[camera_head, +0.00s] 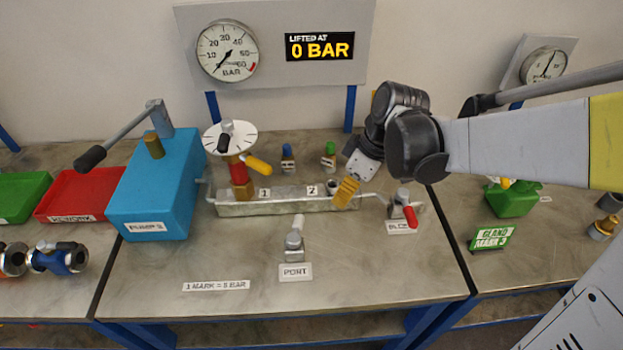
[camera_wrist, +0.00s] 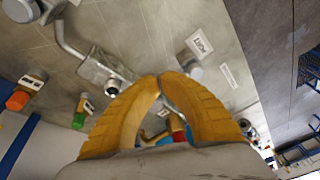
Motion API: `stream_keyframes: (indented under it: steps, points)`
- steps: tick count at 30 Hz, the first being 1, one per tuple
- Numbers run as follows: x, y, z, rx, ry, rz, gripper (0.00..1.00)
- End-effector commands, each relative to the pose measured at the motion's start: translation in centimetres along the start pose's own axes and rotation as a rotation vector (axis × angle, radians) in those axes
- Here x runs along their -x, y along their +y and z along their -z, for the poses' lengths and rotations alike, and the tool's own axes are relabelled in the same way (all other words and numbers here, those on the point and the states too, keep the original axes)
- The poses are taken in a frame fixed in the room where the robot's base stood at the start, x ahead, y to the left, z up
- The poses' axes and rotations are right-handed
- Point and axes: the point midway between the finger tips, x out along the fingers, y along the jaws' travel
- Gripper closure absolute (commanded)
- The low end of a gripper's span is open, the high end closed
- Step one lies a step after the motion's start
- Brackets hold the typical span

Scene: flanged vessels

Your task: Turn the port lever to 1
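The port lever (camera_head: 296,232) stands at the front middle of the bench, behind its PORT label (camera_head: 295,272). Its pale handle points back towards the long metal block (camera_head: 285,207), which carries the labels 1 (camera_head: 264,194) and 2 (camera_head: 312,190). The handle lies between the two numbers, nearer 2. My gripper (camera_head: 346,191) is over the right end of the block, to the right of the lever and apart from it. In the wrist view its yellow fingers (camera_wrist: 161,78) meet at the tips with nothing seen between them.
A red-handled valve (camera_head: 409,212) stands right of the block. A red and brass post with a white dial (camera_head: 230,138) rises at its left end. A blue pump (camera_head: 155,195) stands further left. The display (camera_head: 320,46) reads 0 BAR. The front bench is mostly clear.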

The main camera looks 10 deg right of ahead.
Motion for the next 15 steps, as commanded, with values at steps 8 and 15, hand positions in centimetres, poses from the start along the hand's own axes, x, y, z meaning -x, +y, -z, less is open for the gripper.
stream_keyframes:
  steps: [8,15]
  points:
    - [0.4,-0.1,-1.7,0.289,0.071,-0.011,1.0]
    - [-2.8,0.0,-1.6,0.303,0.073,-0.012,1.0]
